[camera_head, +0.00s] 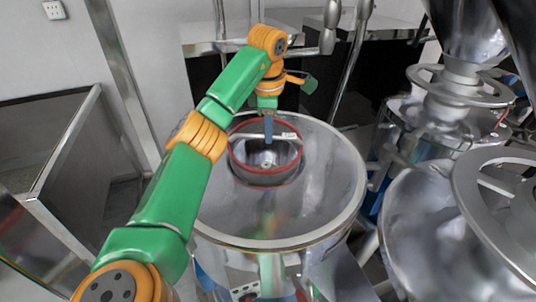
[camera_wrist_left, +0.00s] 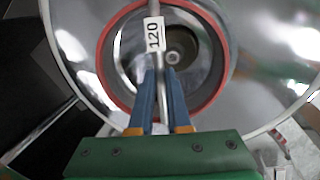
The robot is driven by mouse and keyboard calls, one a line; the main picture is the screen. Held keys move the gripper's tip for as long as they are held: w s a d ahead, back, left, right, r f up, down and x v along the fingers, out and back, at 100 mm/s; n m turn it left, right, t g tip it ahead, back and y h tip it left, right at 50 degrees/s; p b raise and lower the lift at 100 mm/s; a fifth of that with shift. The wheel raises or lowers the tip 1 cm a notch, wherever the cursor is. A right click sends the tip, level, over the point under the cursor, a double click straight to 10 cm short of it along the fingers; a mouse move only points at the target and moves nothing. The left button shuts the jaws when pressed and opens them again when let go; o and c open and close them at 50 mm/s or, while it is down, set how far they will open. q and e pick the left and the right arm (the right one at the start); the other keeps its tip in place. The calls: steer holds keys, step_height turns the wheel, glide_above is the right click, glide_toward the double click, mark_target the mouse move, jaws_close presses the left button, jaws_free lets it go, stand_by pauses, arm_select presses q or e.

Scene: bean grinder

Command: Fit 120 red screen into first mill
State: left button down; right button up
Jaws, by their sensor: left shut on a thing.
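The red-rimmed 120 screen (camera_head: 298,158) is a ring with a bar across its top. In the left wrist view, the red rim (camera_wrist_left: 219,70) surrounds the dark round opening, and a white label (camera_wrist_left: 154,36) on the bar reads 120. The first mill (camera_head: 325,190), a round shiny metal drum, lies beneath it; the screen lines up roughly with the opening in its top. I cannot tell whether the screen is fully seated. My left gripper (camera_head: 268,138) points down and is shut on the screen's bar; its blue fingers also show in the left wrist view (camera_wrist_left: 160,72). My right gripper is out of view.
Other metal mills (camera_head: 455,115) with handwheel-like rings stand close on the right. A large tilted metal bowl (camera_head: 425,225) is near the front right. A metal-framed dark box (camera_head: 50,150) is on the left. A counter (camera_head: 215,32) is behind.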

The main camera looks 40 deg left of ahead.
mark_target(268, 164)
arm_select(q)
steer(key=f, duration=0.2)
steer(key=s+d+f, duration=0.1)
steer(key=f, duration=0.1)
steer(key=s+f+b, duration=0.1)
steer(key=f, duration=0.1)
steer(key=shift+d, duration=0.4)
steer(key=shift+w+a+f, duration=0.1)
steer(key=shift+a+f, duration=0.15)
steer(key=shift+f, duration=0.05)
steer(key=c, duration=1.3)
jaws_free()
steer(key=o, duration=0.4)
steer(key=shift+w+a+f, duration=0.15)
steer(key=shift+w+a, duration=0.1)
steer(key=shift+w+a+f, duration=0.3)
steer(key=shift+w+a, duration=0.1)
steer(key=shift+s+d+r, duration=0.15)
steer(key=shift+r, duration=0.05)
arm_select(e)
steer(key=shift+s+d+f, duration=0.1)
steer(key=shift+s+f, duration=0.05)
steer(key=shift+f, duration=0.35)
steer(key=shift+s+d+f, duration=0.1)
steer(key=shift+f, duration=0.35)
